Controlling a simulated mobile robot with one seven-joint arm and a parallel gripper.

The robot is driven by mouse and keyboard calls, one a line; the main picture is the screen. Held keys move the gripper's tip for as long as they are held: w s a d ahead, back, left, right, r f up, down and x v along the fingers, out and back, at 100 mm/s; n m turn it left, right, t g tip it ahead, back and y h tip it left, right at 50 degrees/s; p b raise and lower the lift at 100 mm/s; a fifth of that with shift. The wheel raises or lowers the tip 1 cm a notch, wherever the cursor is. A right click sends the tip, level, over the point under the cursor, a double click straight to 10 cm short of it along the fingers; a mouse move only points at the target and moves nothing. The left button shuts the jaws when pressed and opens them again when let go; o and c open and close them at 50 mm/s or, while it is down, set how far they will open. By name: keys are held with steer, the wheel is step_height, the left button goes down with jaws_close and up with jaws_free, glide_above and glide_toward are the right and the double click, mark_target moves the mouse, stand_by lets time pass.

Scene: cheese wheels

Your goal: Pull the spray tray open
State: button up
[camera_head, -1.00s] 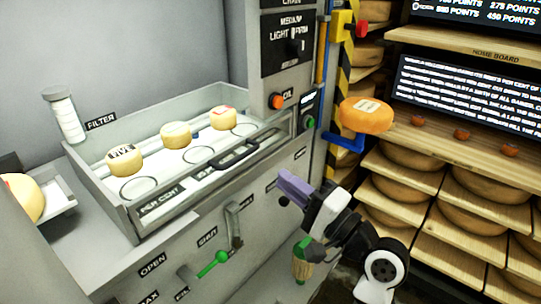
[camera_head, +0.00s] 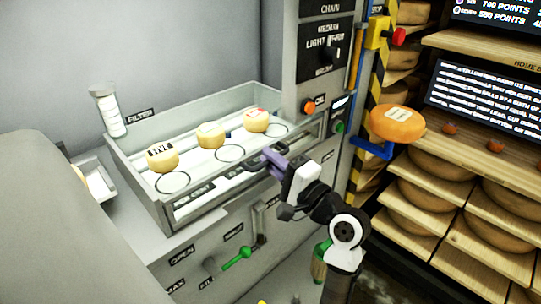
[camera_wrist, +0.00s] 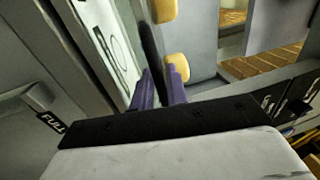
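The spray tray (camera_head: 122,165) is a grey, shallow open box in the machine's front. Several drawn rings mark its white floor, and three small pale cheese wheels stand in it: one marked "FIVE" (camera_head: 162,157), a middle one (camera_head: 210,136) and a far one (camera_head: 256,120). A dark bar handle (camera_head: 236,173) runs along its front. My gripper (camera_head: 271,156), with purple fingers, is at the handle's right part. In the wrist view, my gripper (camera_wrist: 160,76) has its fingers apart, with the dark handle at or between their tips. Contact is unclear.
A green-knobbed lever (camera_head: 240,257) is on the panel below the tray. An orange cheese (camera_head: 397,123) sits on a blue bracket at right, near shelves of large wheels (camera_head: 420,200).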

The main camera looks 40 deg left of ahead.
steer(key=shift+a, duration=0.3)
jaws_close()
steer(key=shift+d, duration=0.1)
